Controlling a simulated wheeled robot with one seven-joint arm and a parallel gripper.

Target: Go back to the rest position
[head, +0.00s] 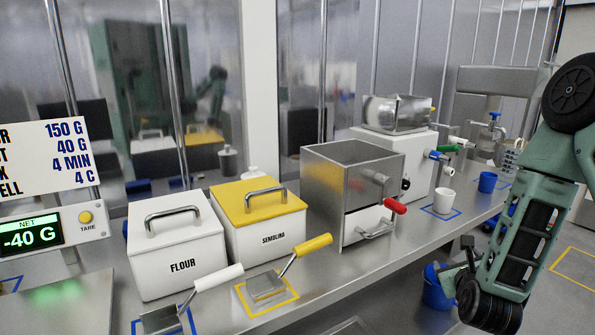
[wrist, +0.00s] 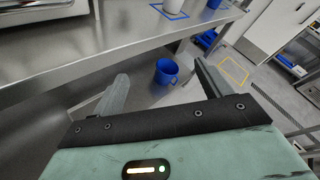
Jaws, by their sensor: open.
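My gripper (wrist: 163,88) is open and empty in the wrist view, its two grey fingers spread wide apart. In the head view my green arm hangs at the right, and my gripper (head: 455,262) is partly hidden behind it, in front of the bench's front edge. A blue bucket (wrist: 166,71) shows between the fingers in the wrist view, lower down under the bench. The same bucket (head: 437,290) shows in the head view beside my gripper, partly covered by my arm.
The steel bench (head: 345,285) carries a flour box (head: 175,250), a semolina box (head: 262,225), two scoops, a steel machine with a red handle (head: 350,190), a white cup (head: 443,201) and a blue cup (head: 487,182). The floor at the right has a yellow outline (wrist: 234,70).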

